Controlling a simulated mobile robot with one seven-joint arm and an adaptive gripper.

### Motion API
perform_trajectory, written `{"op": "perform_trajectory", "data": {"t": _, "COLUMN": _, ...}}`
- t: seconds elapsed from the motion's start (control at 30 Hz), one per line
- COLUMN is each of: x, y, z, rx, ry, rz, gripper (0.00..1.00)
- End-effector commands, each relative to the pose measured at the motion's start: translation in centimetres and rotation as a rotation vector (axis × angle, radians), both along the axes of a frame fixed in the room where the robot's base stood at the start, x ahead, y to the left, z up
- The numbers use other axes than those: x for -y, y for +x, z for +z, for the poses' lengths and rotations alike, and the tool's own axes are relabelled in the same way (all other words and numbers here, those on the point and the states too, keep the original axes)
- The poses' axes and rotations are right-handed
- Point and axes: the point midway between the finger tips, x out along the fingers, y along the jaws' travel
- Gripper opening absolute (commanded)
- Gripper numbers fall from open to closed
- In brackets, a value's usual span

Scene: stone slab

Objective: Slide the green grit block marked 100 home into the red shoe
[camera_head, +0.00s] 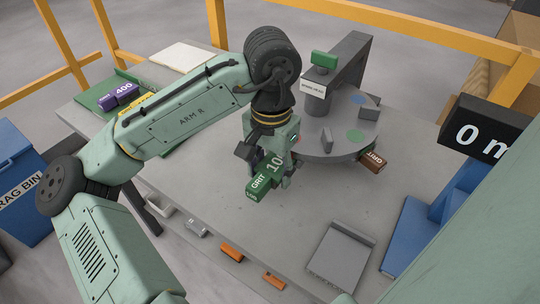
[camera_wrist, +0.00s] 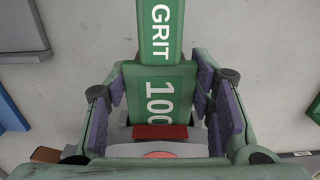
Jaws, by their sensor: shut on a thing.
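The green grit block marked 100 (camera_head: 263,174) is in my gripper (camera_head: 268,164), over the table just left of the round grey turntable (camera_head: 335,150). In the wrist view the block (camera_wrist: 158,82) lies between the purple-padded jaws of my gripper (camera_wrist: 160,95), with its GRIT end pointing to the top. Below its lower edge a red strip (camera_wrist: 160,132) shows, with a pinkish round patch (camera_wrist: 160,154) on a grey surface under it. I cannot tell whether the strip is the red shoe, or whether the block touches it. No red shoe shows clearly in the head view.
Grey holders (camera_head: 370,112) and blue and green spots (camera_head: 354,135) are on the turntable. A brown grit block (camera_head: 373,161) is at its edge. A grey post (camera_head: 345,65) stands behind. Orange pieces (camera_head: 232,252) and a grey tray (camera_head: 340,255) lie in front.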

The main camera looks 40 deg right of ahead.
Motion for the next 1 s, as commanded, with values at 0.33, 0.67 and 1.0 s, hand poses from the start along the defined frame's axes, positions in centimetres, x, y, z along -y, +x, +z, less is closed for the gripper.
{"op": "perform_trajectory", "data": {"t": 0.33, "x": 0.3, "y": 0.1, "z": 0.0, "rx": 0.000, "ry": -0.001, "rz": 0.000, "gripper": 0.10}}
{"op": "perform_trajectory", "data": {"t": 0.67, "x": 1.0, "y": 0.4, "z": 0.0, "rx": 0.000, "ry": 0.000, "rz": 0.000, "gripper": 0.10}}
{"op": "perform_trajectory", "data": {"t": 1.0, "x": 1.6, "y": 0.6, "z": 0.0, "rx": 0.000, "ry": 0.000, "rz": 0.001, "gripper": 0.10}}
